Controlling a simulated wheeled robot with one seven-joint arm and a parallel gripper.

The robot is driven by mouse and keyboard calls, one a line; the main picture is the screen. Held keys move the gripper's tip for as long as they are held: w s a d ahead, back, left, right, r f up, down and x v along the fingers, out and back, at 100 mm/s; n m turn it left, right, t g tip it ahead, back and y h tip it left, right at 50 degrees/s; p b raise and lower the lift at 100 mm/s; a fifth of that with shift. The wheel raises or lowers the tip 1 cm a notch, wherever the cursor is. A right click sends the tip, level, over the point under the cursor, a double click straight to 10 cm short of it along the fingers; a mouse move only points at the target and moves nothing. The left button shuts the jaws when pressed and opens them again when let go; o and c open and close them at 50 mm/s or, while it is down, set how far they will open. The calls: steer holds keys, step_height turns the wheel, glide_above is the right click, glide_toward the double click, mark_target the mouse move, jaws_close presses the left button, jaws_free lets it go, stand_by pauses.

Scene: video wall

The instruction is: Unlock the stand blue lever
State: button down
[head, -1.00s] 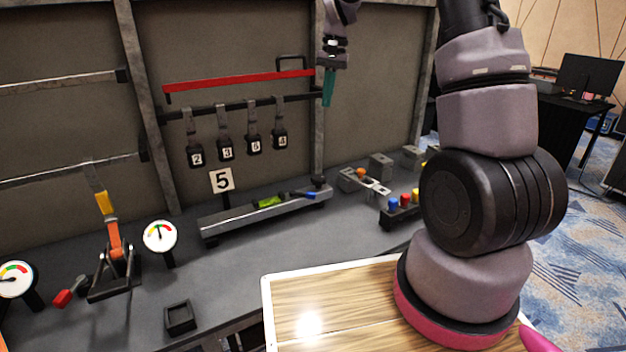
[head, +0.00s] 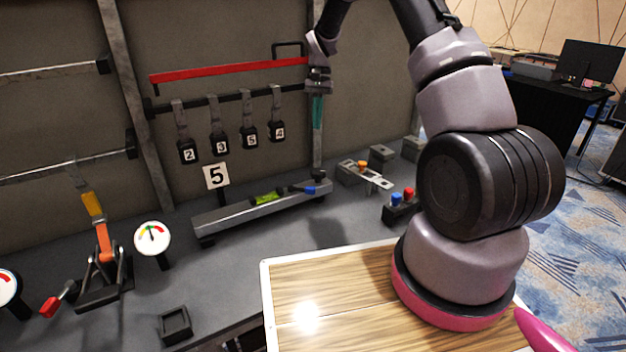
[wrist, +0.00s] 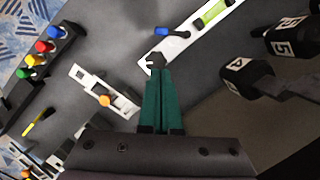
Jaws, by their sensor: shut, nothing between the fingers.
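The blue lever (head: 308,190) lies at the right end of the long grey stand (head: 235,215), low along its top.
A green level (head: 265,198) sits on the stand. Numbered black weights (head: 220,145) hang behind it. Right of the stand are a metal bracket with an orange knob (head: 363,166) and a block of coloured buttons (head: 402,205). Free grey bench lies in front of the stand.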

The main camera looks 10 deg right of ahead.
glide_toward(301, 189)
steer(key=d+f, duration=0.1)
steer(key=f, duration=0.1)
steer(key=d+f, duration=0.1)
steer(key=f, duration=0.2)
steer(key=d+f, duration=0.1)
steer(key=f, duration=0.1)
steer(key=shift+s+d+f, duration=0.15)
steer(key=shift+s+d, duration=0.05)
steer(key=shift+s, duration=0.15)
steer(key=shift+s+m, duration=0.2)
steer(key=shift+m, duration=0.2)
